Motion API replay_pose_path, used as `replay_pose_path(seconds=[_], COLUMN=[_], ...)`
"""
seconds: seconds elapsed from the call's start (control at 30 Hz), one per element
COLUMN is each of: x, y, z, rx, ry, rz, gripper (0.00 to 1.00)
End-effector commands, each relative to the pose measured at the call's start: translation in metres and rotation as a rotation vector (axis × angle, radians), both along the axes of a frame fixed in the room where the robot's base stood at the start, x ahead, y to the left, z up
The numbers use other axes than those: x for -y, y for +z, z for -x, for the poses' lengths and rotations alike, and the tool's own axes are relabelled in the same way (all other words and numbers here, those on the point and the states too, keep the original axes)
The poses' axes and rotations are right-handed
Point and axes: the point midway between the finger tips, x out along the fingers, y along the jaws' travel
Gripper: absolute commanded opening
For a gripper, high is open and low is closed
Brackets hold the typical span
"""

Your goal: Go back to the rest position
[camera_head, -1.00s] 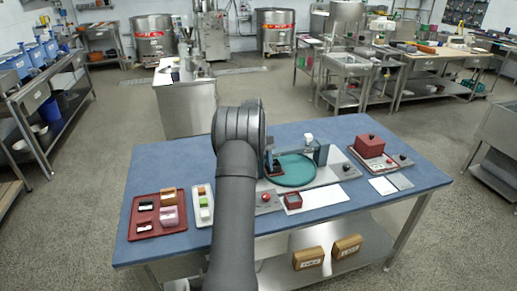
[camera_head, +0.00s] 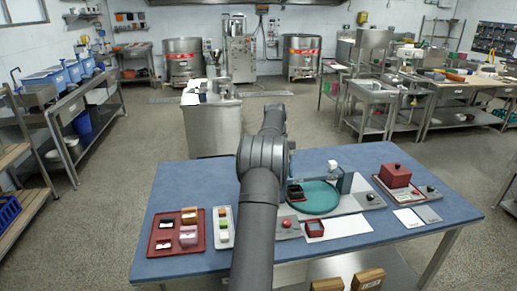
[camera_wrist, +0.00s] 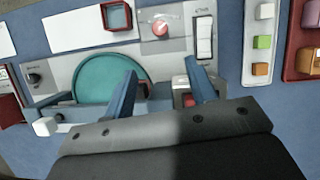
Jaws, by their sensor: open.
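My gripper (camera_wrist: 165,95) shows in the wrist view as two blue fingers spread apart with nothing between them. It is above the blue table (camera_head: 335,240), over the grey machine with the teal round plate (camera_wrist: 98,80). In the head view my dark arm hides the gripper, and the teal plate (camera_head: 315,197) lies just right of the arm. A small dark red box (camera_head: 296,193) sits at the plate's left edge.
A red tray (camera_head: 163,244) and a white tray (camera_head: 223,243) with small blocks lie left of my arm. A red lidded box (camera_head: 396,175) stands at the right. A grey block with a white knob (camera_head: 332,165) rises behind the plate. A steel cabinet (camera_head: 213,132) stands beyond the table.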

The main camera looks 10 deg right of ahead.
Motion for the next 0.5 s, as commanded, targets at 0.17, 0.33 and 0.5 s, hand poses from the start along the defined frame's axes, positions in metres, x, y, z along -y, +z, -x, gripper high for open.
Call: replay_pose_path(seconds=[0.17,0.33,0.5], x=[0.001,0.002,0.004], y=[-0.017,-0.043,-0.075], z=[0.007,0.019,0.032], rx=[-0.002,-0.002,-0.002], ry=[-0.001,-0.001,0.000], rz=[0.000,0.000,-0.001], gripper=[0.52,0.52,0.52])
